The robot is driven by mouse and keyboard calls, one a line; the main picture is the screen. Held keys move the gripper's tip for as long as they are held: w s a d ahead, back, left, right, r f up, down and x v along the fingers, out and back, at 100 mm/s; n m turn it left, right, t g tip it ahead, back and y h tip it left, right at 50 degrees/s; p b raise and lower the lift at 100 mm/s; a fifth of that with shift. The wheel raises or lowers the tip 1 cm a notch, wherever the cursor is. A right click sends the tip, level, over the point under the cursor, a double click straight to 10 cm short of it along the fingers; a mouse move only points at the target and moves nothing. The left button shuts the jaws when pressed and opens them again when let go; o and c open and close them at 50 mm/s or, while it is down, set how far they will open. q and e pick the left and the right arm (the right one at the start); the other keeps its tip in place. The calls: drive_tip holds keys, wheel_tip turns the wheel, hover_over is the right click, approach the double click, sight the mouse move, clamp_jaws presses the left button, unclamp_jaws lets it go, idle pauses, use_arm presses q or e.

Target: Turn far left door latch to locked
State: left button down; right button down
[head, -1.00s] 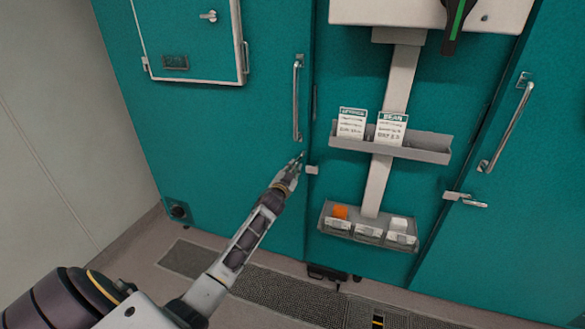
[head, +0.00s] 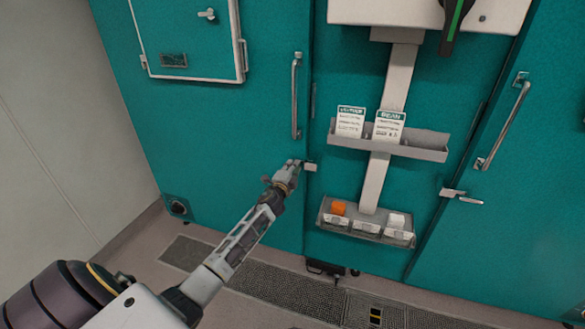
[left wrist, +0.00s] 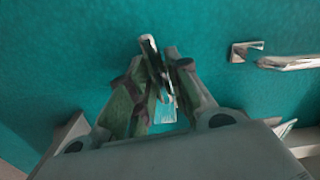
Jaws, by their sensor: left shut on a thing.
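The far left teal door (head: 225,145) is closed, and its small metal latch (head: 309,167) sits at the door's right edge below the bar handle. My left gripper (head: 294,164) is at the latch and covers its lever. In the left wrist view, my left gripper's fingers (left wrist: 164,66) are closed around the narrow metal latch lever (left wrist: 150,48), which stands between the fingertips. The lever's exact angle against the door is hard to tell. My right gripper is not in view.
A vertical bar handle (head: 296,97) rises just above the gripper. A grey shelf with cards (head: 420,152) and a lower bin rack (head: 340,226) stand to the right. The right door has its own latch (head: 462,196). Floor grating (head: 270,285) runs below.

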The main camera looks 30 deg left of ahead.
use_arm(q)
drive_tip(key=shift+f+m, duration=0.1)
drive_tip(key=shift+m, duration=0.9)
drive_tip(key=c, duration=1.4)
unclamp_jaws()
drive_tip(key=shift+d, duration=0.1)
drive_tip(key=shift+c, duration=0.2)
drive_tip(key=v, duration=1.2)
drive_tip(key=shift+f, duration=0.2)
